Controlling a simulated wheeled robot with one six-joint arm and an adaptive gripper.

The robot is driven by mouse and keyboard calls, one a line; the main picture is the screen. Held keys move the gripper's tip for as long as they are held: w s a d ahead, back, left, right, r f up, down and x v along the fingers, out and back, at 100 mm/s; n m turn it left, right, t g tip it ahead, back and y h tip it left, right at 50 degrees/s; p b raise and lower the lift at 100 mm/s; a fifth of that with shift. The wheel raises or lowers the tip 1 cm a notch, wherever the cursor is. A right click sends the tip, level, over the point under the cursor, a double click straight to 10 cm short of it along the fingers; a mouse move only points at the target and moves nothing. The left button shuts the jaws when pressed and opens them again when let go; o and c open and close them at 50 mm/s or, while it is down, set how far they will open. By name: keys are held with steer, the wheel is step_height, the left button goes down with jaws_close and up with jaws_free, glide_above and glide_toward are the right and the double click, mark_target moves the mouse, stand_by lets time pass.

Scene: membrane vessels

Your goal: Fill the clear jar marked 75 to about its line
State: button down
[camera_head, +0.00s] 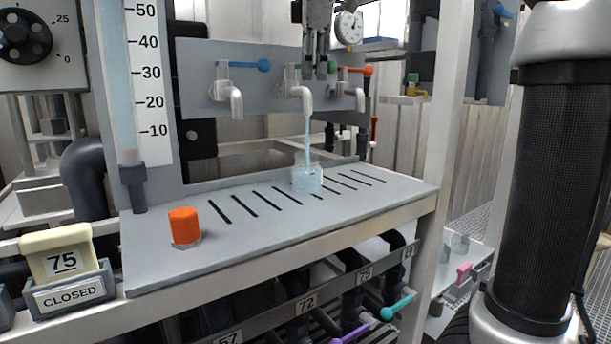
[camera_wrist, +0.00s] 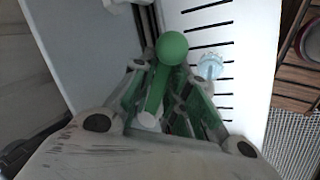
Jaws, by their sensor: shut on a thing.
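A small clear jar (camera_head: 307,180) stands on the slotted grey bench under the middle tap (camera_head: 303,98). A thin blue stream runs from the spout into it. Pale blue liquid shows in the jar's lower part; its line and marking are too small to read. The jar also shows in the wrist view (camera_wrist: 210,67). My gripper (camera_head: 319,68) is at the middle tap, shut on its green lever. In the wrist view the lever's green ball end (camera_wrist: 171,47) shows beyond my fingers (camera_wrist: 165,92).
A blue-handled tap (camera_head: 236,98) and a red-handled tap (camera_head: 352,92) flank the middle one. An orange-capped fitting (camera_head: 184,226) stands on the bench (camera_head: 150,265). The bench's front left is otherwise clear.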

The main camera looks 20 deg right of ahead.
steer(key=w+n+y, duration=0.1)
steer(key=n, duration=0.1)
steer(key=w+n, duration=0.1)
steer(key=n, duration=0.1)
steer(key=n+y, duration=0.1)
steer(key=n, duration=0.1)
steer(key=shift+w+d+r+n+y, duration=0.15)
steer(key=shift+w+n+y, duration=0.15)
steer(key=shift+w+n, duration=0.1)
steer(key=c, duration=1.4)
jaws_free()
steer(key=shift+w, duration=0.1)
